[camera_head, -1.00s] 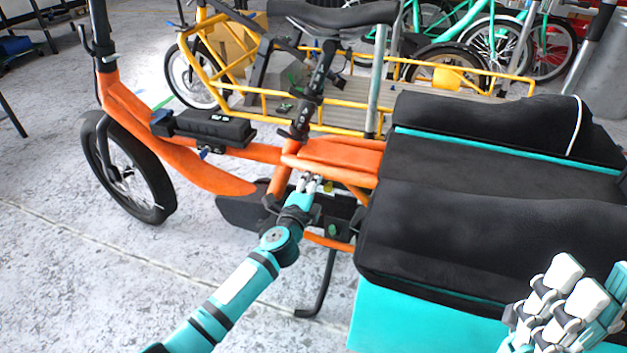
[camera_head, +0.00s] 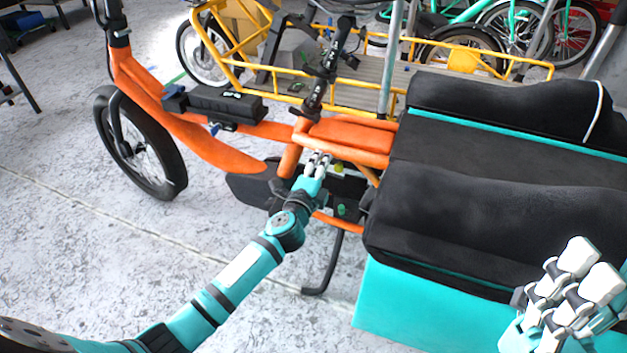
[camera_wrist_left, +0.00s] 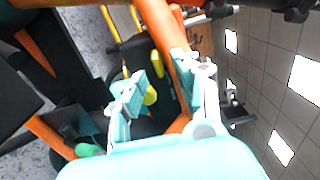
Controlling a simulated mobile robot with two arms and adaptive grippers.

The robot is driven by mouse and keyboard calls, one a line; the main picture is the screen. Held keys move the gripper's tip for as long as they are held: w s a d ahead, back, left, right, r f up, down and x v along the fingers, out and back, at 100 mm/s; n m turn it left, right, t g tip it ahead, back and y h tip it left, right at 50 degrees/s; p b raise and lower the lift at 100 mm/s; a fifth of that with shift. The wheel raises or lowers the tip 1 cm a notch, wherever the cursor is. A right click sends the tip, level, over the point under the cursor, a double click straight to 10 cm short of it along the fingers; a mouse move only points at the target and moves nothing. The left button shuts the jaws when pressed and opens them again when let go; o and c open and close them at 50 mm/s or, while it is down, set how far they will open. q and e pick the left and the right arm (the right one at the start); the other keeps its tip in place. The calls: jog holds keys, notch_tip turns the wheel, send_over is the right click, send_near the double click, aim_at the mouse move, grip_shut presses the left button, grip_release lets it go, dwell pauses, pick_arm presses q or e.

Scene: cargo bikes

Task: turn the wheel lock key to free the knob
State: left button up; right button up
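An orange cargo bike (camera_head: 225,150) stands in front of me. A small yellow knob (camera_head: 339,168) and a green knob (camera_head: 342,210) sit on the dark part under its seat-tube area. My left gripper (camera_head: 319,160) is just left of the yellow knob. In the left wrist view, my left gripper's (camera_wrist_left: 165,85) fingers are apart, with the yellow knob (camera_wrist_left: 150,96) showing between them close to the left finger; contact is unclear. The green knob (camera_wrist_left: 88,150) is at the lower left there. I cannot make out a wheel lock key. My right gripper (camera_head: 590,270) is at the lower right, away from the knobs.
A black-covered cargo box with teal sides (camera_head: 430,312) fills the right. A kickstand (camera_head: 328,265) stands below the knobs. A yellow cargo bike (camera_head: 290,90) is behind.

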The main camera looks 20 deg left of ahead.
pick_arm(q)
jog(key=s, duration=1)
jog(key=shift+a, duration=0.15)
jog(key=shift+s, duration=0.1)
